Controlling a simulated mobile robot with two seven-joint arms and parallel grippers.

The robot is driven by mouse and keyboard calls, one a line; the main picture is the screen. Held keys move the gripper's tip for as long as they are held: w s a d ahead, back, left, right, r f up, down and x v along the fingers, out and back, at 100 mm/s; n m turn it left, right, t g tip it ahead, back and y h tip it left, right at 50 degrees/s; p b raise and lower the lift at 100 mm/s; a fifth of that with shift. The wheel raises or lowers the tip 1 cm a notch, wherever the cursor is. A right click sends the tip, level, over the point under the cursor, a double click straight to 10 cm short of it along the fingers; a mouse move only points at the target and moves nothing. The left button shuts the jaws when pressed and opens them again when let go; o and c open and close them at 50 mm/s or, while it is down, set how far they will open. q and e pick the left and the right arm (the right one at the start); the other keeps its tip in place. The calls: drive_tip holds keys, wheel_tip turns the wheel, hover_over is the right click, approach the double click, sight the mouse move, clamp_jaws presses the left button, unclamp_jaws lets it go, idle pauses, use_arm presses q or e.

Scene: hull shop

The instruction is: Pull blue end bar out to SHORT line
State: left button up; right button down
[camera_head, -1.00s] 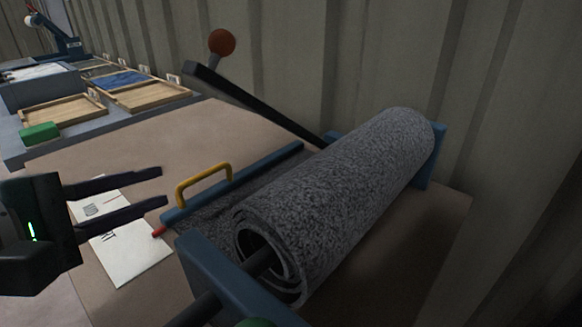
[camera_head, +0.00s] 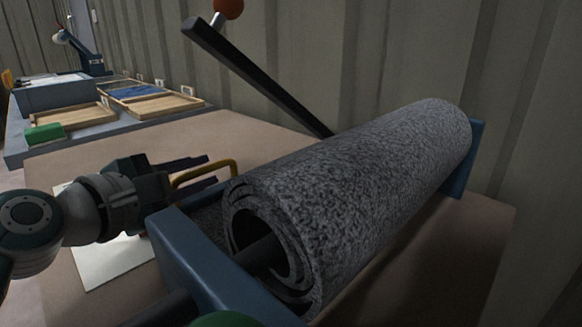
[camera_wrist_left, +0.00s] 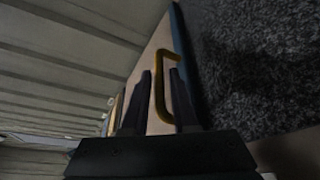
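The blue end bar shows in the left wrist view (camera_wrist_left: 184,62) as a narrow strip along the edge of the speckled grey material. Its yellow handle (camera_head: 228,163) also shows in the left wrist view (camera_wrist_left: 161,95). In the head view the bar is mostly hidden by my gripper and the roll's stand. My left gripper (camera_head: 212,169) is open at the handle. In the left wrist view its two fingers (camera_wrist_left: 160,72) appear either side of the handle, with a gap; contact cannot be told. No SHORT line can be made out. My right gripper is not in view.
The large grey roll (camera_head: 365,180) sits in a blue stand (camera_head: 195,262) on the brown table (camera_head: 120,150). A black lever (camera_head: 260,82) with a red ball rises behind it. White paper (camera_head: 108,262) lies below my left arm. Wooden trays (camera_head: 75,117) and a green block (camera_head: 45,133) are farther back.

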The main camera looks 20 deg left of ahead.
use_arm(q)
drive_tip(key=shift+w+f, duration=0.1)
drive_tip(key=shift+w, duration=0.3)
clamp_jaws()
idle(1.2)
